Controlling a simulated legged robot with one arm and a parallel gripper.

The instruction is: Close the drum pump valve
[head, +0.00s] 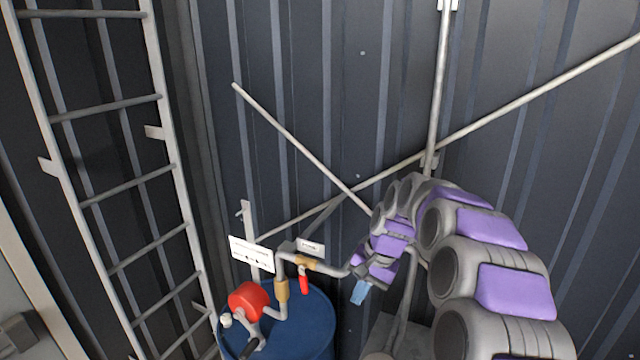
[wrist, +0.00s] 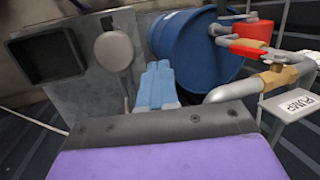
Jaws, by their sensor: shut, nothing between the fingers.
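The drum pump valve is a brass body (head: 306,263) on a grey pipe, with a red lever handle (head: 304,284) that hangs down in the head view. In the wrist view the red handle (wrist: 247,47) and brass body (wrist: 279,76) are at the right. The blue drum (head: 312,318) stands below, with a red pump (head: 249,301) on top. My gripper (head: 359,293) has light blue fingers and is to the right of the handle, apart from it. In the wrist view my gripper (wrist: 156,68) is shut and empty, and the handle lies to its right.
A white sign (head: 251,254) and a small "PUMP" label (wrist: 293,104) are near the pipe. A grey box (wrist: 73,55) with a dark recess and a round grey part (wrist: 114,50) show beside the drum. A ladder (head: 125,180) stands left, and diagonal bars (head: 540,88) cross the wall.

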